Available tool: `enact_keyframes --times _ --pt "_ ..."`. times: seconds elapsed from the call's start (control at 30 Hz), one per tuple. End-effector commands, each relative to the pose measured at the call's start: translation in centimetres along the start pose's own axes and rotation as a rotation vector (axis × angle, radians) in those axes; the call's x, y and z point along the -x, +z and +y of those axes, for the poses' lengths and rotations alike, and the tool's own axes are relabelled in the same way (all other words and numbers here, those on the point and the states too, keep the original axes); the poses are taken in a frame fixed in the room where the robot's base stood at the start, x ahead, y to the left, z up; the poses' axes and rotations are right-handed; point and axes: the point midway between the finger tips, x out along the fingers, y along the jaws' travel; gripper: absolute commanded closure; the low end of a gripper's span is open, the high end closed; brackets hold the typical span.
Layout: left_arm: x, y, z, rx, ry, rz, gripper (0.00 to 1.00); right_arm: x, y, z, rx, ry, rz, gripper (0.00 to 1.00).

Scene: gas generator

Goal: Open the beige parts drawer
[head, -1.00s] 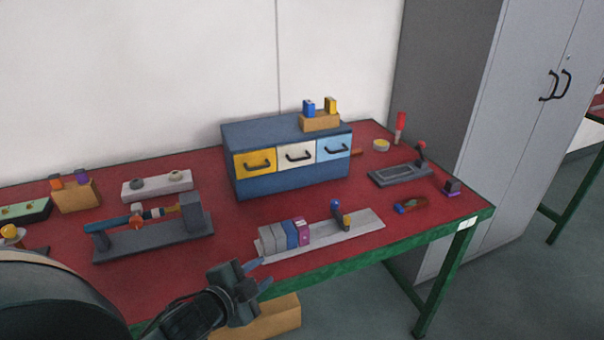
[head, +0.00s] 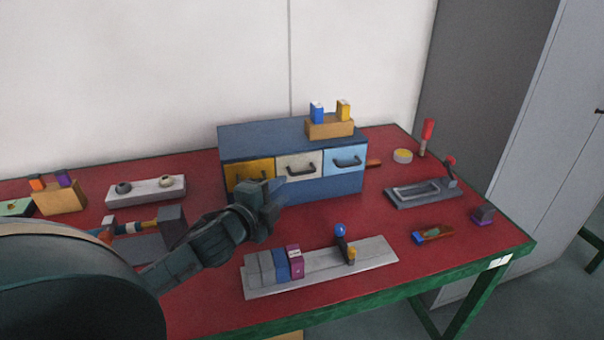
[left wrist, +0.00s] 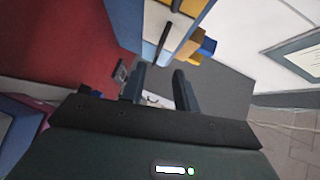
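The beige drawer (head: 290,161) is the middle of three drawers in the blue cabinet (head: 290,193) on the red table. It looks closed, flush with its neighbours, and has a dark bar handle (head: 302,169). My left gripper (head: 279,187) is in front of the cabinet, just below and left of that handle in the head view, and covers a lower part of the drawer fronts. In the left wrist view its fingers (left wrist: 159,87) are apart with nothing between them. A pale drawer front with a dark handle shows beyond them. My right gripper is in neither view.
The yellow drawer (head: 248,168) and light-blue drawer (head: 345,157) flank the beige one. A wooden block (head: 328,127) with two small boxes sits on the cabinet. A grey plate (head: 330,273) with several coloured blocks lies near the front edge.

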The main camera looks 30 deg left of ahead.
Motion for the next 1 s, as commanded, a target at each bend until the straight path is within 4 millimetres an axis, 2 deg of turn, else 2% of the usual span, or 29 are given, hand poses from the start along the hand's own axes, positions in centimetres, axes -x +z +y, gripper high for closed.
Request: enact_keyframes --times 0.03,0.3,0.5,0.7,0.93,1.0 --pt "-1.1 0.0 -0.2 0.001 -0.004 -0.001 0.69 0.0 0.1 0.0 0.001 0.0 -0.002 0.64" --pt "-6.0 0.0 -0.1 0.002 -0.002 -0.001 0.69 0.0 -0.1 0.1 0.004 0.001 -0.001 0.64" --pt "-8.6 0.0 0.0 0.003 0.0 0.0 0.69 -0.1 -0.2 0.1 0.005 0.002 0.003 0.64" --pt "-9.6 0.0 0.0 0.001 0.0 0.0 0.69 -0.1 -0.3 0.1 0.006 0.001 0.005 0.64" --pt "-9.7 0.0 0.1 0.001 0.001 0.0 0.69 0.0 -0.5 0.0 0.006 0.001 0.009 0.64" --pt "-9.7 0.0 0.1 0.002 0.001 0.0 0.73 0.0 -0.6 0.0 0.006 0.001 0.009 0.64"
